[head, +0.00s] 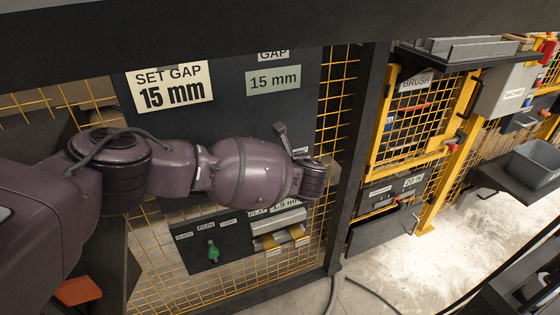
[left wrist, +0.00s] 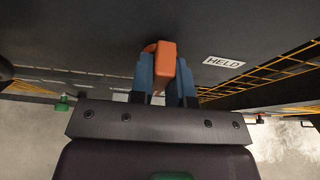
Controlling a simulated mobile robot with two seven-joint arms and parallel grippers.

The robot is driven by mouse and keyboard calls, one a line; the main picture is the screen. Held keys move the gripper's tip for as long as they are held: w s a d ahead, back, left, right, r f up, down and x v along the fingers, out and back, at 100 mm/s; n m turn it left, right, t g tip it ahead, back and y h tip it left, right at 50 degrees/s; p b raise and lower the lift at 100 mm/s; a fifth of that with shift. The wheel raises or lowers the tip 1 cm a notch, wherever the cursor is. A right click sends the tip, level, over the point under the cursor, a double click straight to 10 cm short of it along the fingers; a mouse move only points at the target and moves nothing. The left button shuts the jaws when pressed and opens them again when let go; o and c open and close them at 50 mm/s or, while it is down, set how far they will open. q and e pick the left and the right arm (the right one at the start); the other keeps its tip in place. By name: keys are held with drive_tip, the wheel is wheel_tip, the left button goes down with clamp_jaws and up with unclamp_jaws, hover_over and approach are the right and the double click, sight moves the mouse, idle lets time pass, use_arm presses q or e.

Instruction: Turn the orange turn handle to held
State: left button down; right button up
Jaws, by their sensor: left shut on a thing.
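The orange turn handle (left wrist: 165,58) shows in the left wrist view, mounted on a dark panel. My left gripper (left wrist: 167,78) has its two blue fingers shut on the handle, one on each side. A white label reading HELD (left wrist: 223,61) is on the panel to the right of the handle, apart from it. In the head view my left arm reaches across the dark panel (head: 232,112) and hides the handle and the fingers. My right gripper is in neither view.
In the head view, signs reading SET GAP 15 mm (head: 170,88) and 15 mm (head: 273,80) are above my arm. A lower box carries a green knob (head: 213,251). A dark post (head: 352,160) stands right of the panel. A yellow mesh gate (head: 418,115) is further right.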

use_arm(q)
drive_tip(key=shift+a, duration=0.1)
drive_tip(key=shift+r+n, duration=0.1)
drive_tip(key=shift+n, duration=0.3)
drive_tip(key=shift+a+n+h+p, duration=0.1)
drive_tip(key=shift+n+h+p, duration=0.25)
drive_tip(key=shift+n+h, duration=0.3)
drive_tip(key=c, duration=1.1)
unclamp_jaws()
drive_tip(key=shift+w+f, duration=0.15)
drive_tip(key=shift+f, duration=0.1)
drive_tip(key=shift+r, duration=0.1)
